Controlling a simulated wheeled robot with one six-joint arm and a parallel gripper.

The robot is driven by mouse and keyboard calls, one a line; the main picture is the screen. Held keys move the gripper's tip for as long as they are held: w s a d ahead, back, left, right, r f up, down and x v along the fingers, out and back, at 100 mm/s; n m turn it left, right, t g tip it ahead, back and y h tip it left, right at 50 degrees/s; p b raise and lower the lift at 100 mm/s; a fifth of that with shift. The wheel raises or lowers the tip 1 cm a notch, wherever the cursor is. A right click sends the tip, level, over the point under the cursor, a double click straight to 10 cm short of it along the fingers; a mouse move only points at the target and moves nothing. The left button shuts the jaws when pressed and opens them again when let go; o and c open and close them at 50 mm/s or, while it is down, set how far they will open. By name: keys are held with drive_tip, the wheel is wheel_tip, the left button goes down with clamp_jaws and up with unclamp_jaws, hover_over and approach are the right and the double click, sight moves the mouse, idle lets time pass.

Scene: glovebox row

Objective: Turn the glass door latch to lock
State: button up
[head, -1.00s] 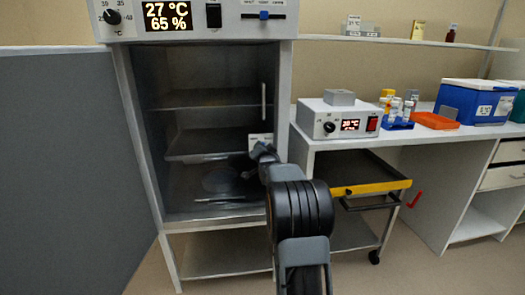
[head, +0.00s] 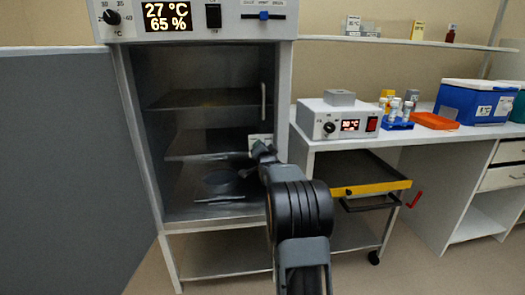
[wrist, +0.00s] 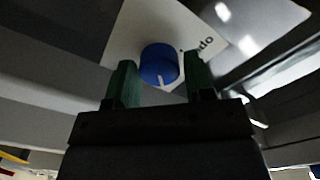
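The latch is a round blue knob (wrist: 159,65) with a white pointer line, on a white label plate with partly visible lettering ending in "do". In the wrist view the pointer points down and slightly right in the picture. My gripper (wrist: 162,72) is open, with one green-padded finger on each side of the knob. Gaps show between the knob and both fingers. In the head view the white plate (head: 262,138) sits at the right edge of the glass door, and my gripper (head: 260,149) is in front of it, hiding the knob.
The glass-fronted cabinet has shelves inside and a vertical door handle (head: 263,100) above the plate. A bench with a control box (head: 338,120) stands to the right, with a yellow-edged cart (head: 370,188) below. A grey partition (head: 65,170) stands at the left.

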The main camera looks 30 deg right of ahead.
drive_tip(key=shift+o, duration=1.3)
drive_tip(key=p+v, duration=0.1)
drive_tip(key=v, duration=1.3)
drive_tip(key=shift+w, duration=0.1)
